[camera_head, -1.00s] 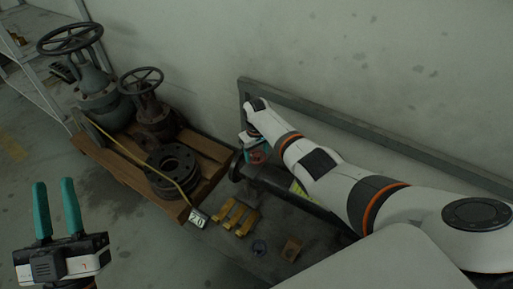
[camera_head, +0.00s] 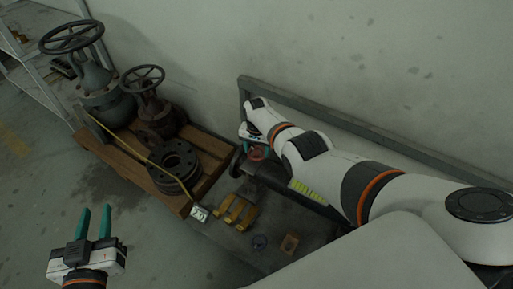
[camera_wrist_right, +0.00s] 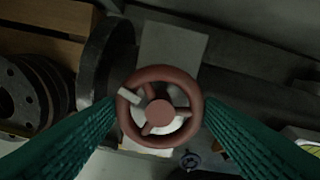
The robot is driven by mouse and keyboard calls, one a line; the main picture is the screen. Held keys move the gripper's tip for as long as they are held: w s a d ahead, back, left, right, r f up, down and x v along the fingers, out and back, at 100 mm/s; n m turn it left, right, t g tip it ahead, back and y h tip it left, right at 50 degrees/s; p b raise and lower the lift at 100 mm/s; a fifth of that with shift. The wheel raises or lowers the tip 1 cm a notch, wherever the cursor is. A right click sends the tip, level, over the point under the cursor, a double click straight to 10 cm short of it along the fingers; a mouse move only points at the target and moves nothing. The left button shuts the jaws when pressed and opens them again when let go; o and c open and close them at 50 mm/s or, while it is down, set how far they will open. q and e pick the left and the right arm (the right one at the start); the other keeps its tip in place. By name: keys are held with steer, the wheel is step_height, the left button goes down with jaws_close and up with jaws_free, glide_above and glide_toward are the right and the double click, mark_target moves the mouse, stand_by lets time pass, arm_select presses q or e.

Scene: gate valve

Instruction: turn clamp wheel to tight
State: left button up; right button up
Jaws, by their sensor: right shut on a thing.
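The clamp wheel is a small red-brown handwheel with a round hub and spokes (camera_wrist_right: 160,112), seen from above in the right wrist view. A pale tab lies on its upper left rim. In the head view the wheel (camera_head: 257,154) is small and partly hidden by my right arm. My right gripper (camera_wrist_right: 160,118) has its green fingers on opposite sides of the wheel's rim and is shut on it. It also shows in the head view (camera_head: 266,145). My left gripper (camera_head: 95,222) is open and empty, over the floor at lower left.
A wooden pallet (camera_head: 128,163) at left carries a large gate valve (camera_head: 98,85), a smaller valve (camera_head: 153,112) and stacked dark flanges (camera_head: 175,163). A grey rail (camera_head: 370,150) runs along the wall.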

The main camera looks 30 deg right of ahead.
arm_select(q)
steer(key=shift+a+f+g, duration=0.1)
steer(key=shift+f+g, duration=0.2)
arm_select(e)
steer(key=shift+m, duration=0.8)
arm_select(q)
steer(key=shift+s, duration=0.1)
arm_select(e)
steer(key=o, duration=1)
steer(key=shift+c, duration=0.2)
steer(key=shift+r, duration=0.1)
